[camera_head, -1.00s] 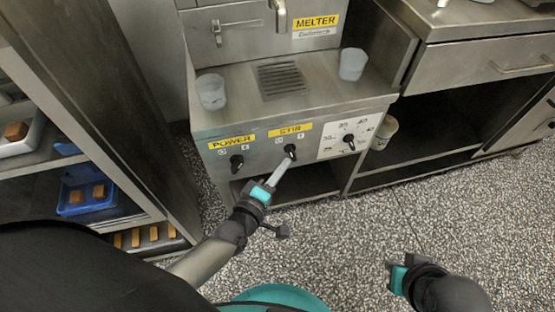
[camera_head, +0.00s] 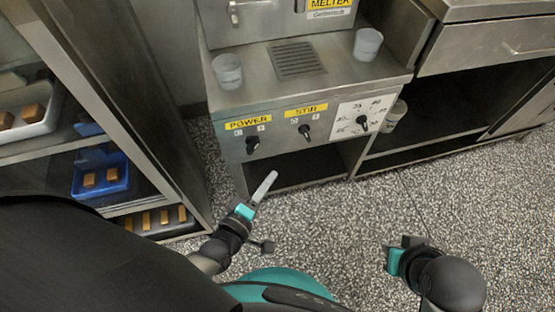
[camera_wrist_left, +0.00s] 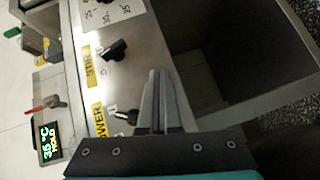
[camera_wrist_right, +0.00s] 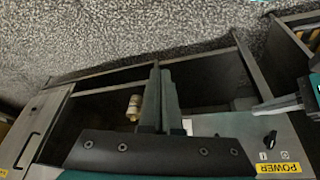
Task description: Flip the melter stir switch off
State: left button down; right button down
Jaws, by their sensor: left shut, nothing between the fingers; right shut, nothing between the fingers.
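The black stir switch (camera_head: 305,132) sits under the yellow STIR label on the melter's front panel (camera_head: 278,146). It also shows in the left wrist view (camera_wrist_left: 115,50); I cannot tell for certain which mark it points to. My left gripper (camera_head: 267,184) is shut and empty, below and left of the stir switch and apart from it. In the left wrist view its fingers (camera_wrist_left: 160,75) are pressed together. My right gripper (camera_head: 393,258) is low at the right, away from the panel; its fingers (camera_wrist_right: 160,72) are shut and empty.
The power switch (camera_head: 253,142) is left of the stir switch, and the temperature dial (camera_head: 362,122) is right of it. Two translucent cups, left (camera_head: 228,72) and right (camera_head: 367,45), stand on the melter top. A shelf rack (camera_head: 150,110) stands at the left. Speckled floor is open in front.

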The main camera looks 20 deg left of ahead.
pick_arm(q)
jog(key=shift+s+a+f, duration=0.1)
jog(key=shift+s+f, duration=0.1)
jog(key=shift+s, duration=0.5)
jog(key=shift+s+a+f, duration=0.1)
jog(key=shift+s+f, duration=0.05)
jog(key=shift+s, duration=0.5)
